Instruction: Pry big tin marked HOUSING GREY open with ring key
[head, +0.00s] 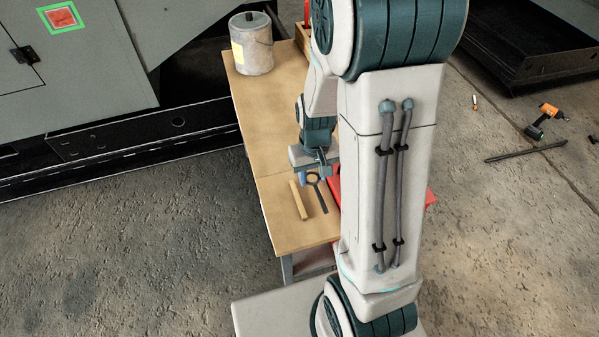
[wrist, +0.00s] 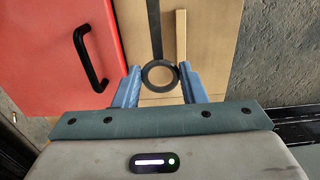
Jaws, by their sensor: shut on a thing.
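The big tin (head: 256,56) stands upright at the far end of the wooden bench. It is grey with a yellow label, a dark knob on top and a thin wire handle; its lettering is too small to read. The ring key (head: 320,198) is a dark ring with a long flat bar, near the bench's front end. In the wrist view the key's ring (wrist: 146,76) sits between the blue fingers of my gripper (wrist: 160,84), which is shut on it. The bar points away from the palm. In the head view my gripper (head: 312,177) is low over the bench, far from the tin.
A wooden stick (head: 298,200) lies close beside the key. A red case (wrist: 70,50) with a black handle is on the other side, partly hidden by my arm in the head view. The bench top (head: 262,115) between gripper and tin looks clear. A drill (head: 541,122) lies on the floor.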

